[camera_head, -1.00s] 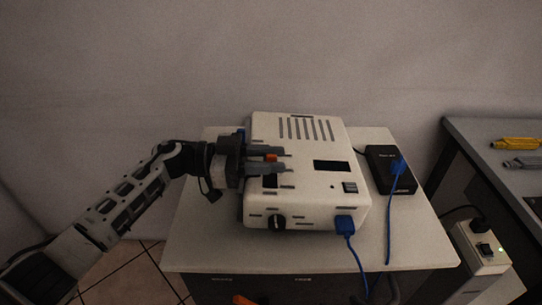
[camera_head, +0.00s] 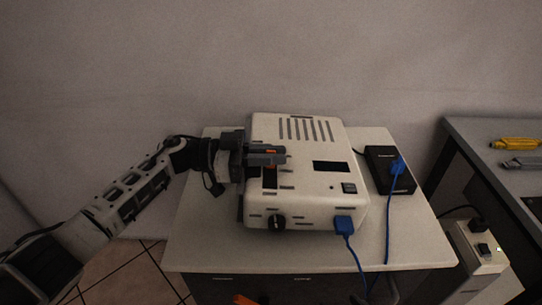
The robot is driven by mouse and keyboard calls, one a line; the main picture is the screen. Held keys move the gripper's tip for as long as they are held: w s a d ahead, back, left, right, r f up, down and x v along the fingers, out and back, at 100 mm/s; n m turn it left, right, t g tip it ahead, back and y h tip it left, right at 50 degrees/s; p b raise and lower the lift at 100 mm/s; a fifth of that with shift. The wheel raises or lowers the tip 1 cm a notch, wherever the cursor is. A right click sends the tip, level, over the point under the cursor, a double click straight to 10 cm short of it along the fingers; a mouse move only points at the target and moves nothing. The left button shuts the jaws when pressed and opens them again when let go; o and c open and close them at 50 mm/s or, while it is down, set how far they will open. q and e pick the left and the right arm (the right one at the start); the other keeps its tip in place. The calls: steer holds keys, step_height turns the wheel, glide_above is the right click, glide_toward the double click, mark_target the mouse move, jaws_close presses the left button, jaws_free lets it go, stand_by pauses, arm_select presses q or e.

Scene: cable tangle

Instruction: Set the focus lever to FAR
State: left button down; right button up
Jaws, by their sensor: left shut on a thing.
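The white device (camera_head: 315,205) sits on the small table, with slots in its top, a dark display window and a black knob (camera_head: 278,222) on its front edge. My left gripper (camera_head: 270,157) reaches over the device's left side. Its fingers are closed together around the orange-tipped focus lever (camera_head: 270,152), of which only a little orange shows between them. A dark slot (camera_head: 269,178) runs toward the front from beneath the fingers. The lever markings are too small to read.
A blue cable plug (camera_head: 344,224) is in the device's front right; another blue plug (camera_head: 397,167) is at the black box (camera_head: 383,182). Blue cables hang over the front edge of the table (camera_head: 215,245). A grey bench (camera_head: 480,140) with tools stands right.

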arm_select(q)
steer(key=shift+w, duration=0.1)
steer(key=c, duration=1.5)
jaws_free()
steer(key=shift+f, duration=0.1)
steer(key=shift+a, duration=0.1)
steer(key=a+b, duration=0.2)
steer(key=a, duration=1.4)
